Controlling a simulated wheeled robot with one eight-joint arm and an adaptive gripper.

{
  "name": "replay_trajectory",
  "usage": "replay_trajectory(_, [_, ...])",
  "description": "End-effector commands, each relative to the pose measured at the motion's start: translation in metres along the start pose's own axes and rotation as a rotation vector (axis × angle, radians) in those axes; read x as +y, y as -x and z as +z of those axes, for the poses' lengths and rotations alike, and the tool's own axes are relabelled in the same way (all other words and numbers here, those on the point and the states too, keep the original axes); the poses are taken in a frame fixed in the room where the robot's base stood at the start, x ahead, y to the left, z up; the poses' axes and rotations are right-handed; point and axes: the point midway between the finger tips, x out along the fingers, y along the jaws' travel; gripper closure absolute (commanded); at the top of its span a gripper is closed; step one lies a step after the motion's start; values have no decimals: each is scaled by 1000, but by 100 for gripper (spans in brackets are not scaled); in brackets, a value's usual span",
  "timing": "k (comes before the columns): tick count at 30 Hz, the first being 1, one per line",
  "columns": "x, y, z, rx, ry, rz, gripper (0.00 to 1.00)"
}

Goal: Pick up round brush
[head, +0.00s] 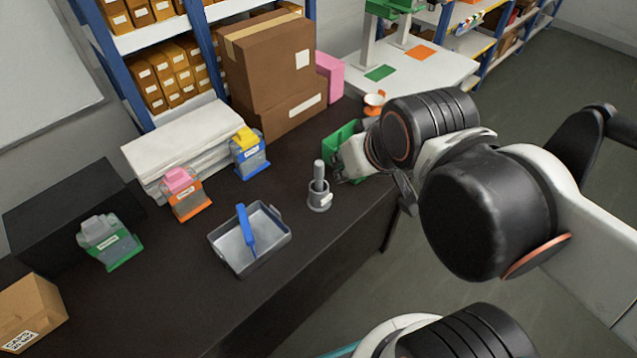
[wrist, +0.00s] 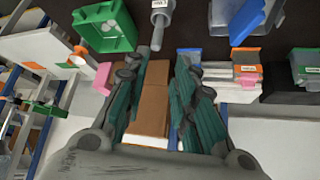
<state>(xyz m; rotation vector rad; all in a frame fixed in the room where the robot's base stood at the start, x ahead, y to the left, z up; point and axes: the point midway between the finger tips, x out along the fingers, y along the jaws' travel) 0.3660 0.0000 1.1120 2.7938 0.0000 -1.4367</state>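A long blue tool (head: 246,230) lies slanted in a shallow grey tray (head: 225,262) on the dark table; it looks like a brush handle, but I cannot make out round bristles. The blue tool also shows in the wrist view (wrist: 247,22), at the top right. My gripper (wrist: 160,72) is open and empty, with its teal-padded fingers apart. In the head view my arm's end is over the table's right side, to the right of the tray and apart from it. My own arm hides part of the gripper there.
A grey mortar-like cup with a pestle-like rod (head: 318,190) stands between tray and arm. A green bin (head: 343,140) is close to my wrist. Small bins (head: 187,200), a paper stack (head: 180,145) and cardboard boxes (head: 270,85) stand behind. The table front is clear.

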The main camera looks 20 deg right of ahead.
Motion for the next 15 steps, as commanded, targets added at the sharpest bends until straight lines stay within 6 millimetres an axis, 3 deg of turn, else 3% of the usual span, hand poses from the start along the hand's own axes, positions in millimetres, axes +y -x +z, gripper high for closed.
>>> replay_trajectory(5, [0,0,0,0,0,0,75])
replay_trajectory(8, [0,0,0,-2,0,0,57])
replay_trajectory(15, [0,-6,-20,-72,19,-1,56])
